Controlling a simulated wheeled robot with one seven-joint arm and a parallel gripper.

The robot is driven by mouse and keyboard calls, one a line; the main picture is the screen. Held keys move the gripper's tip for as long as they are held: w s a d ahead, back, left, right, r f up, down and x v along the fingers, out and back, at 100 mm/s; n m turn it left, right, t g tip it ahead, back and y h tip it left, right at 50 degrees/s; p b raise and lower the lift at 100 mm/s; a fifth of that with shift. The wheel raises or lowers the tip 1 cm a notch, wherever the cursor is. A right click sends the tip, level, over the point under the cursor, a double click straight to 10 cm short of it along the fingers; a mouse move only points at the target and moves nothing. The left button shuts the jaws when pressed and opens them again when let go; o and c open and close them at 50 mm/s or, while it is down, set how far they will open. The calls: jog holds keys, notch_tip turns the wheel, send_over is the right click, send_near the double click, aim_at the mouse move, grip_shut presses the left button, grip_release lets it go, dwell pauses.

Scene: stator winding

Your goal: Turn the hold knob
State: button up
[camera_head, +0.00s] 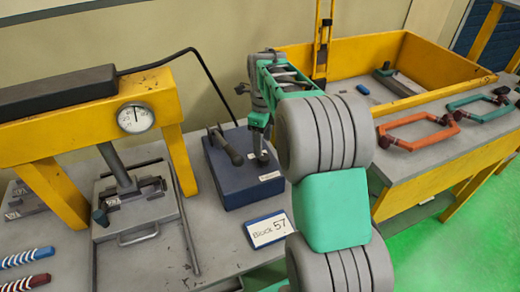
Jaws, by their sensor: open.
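A dark blue control box (225,181) stands on the grey bench near the middle of the head camera view. A grey lever-like handle (226,147) rises from its left part. A smaller dark upright knob (262,157) stands on its right part, with small white labels in front that are too small to read. I cannot tell from the labels which one is the hold knob. My gripper (260,133) is open and points down just above the right knob. Its fingertips are small here, and I cannot tell whether they touch or surround the knob.
A yellow press frame (178,150) with a dial gauge (135,119) stands at left. A "Block 57" sign (268,229) lies in front of the box. A yellow-walled tray (437,60) and orange (418,131) and green (478,106) hexagonal frames are at right.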

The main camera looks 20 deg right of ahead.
aim_at(264, 157)
notch_tip(264, 157, down, 6)
jog(key=shift+d+p, duration=0.15)
jog(key=shift+p, duration=0.2)
jog(key=shift+c, duration=0.6)
grip_shut()
